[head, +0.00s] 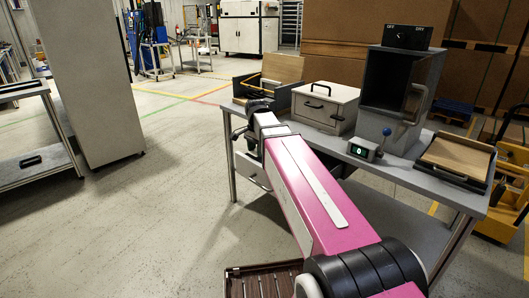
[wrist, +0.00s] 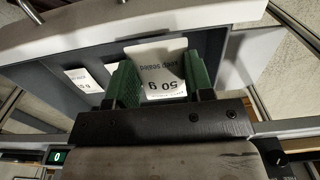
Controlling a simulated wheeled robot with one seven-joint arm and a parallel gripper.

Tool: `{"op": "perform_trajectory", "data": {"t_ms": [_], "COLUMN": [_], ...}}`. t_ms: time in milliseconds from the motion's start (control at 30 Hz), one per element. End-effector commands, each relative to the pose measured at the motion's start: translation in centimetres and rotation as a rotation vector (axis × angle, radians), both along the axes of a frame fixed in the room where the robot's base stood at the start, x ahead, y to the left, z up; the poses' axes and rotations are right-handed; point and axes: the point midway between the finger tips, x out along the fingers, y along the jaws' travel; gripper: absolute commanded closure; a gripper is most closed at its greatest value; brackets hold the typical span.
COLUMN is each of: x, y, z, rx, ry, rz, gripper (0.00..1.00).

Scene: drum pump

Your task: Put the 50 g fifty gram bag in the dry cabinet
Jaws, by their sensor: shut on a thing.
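The 50 g bag (wrist: 164,64) is a white packet with dark print, upside down in the wrist view. My gripper (wrist: 160,82) has green fingers on both sides of it and is shut on it. The bag is over or within an open grey drawer with a white front (wrist: 150,25); its exact height cannot be told. In the head view this drawer front (head: 252,168) shows below the table's left end; my arm hides the gripper and bag. The dry cabinet (head: 397,82) is the tall grey box on the table, with its door apparently swung open and a dark interior.
Another white bag (wrist: 85,80) lies left in the drawer. Open floor lies left.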

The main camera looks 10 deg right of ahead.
Motion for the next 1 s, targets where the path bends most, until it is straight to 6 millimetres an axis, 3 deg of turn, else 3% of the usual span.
{"op": "perform_trajectory", "data": {"t_ms": [200,367,1000], "x": [-1.3,-1.7,-4.4], "y": [1.5,1.5,-6.7], "z": [1.2,1.5,3.1], "rx": [0.000,0.000,0.000], "ry": [0.000,0.000,0.000], "rz": [0.001,0.031,0.782], "gripper": [0.75,0.75,0.75]}}
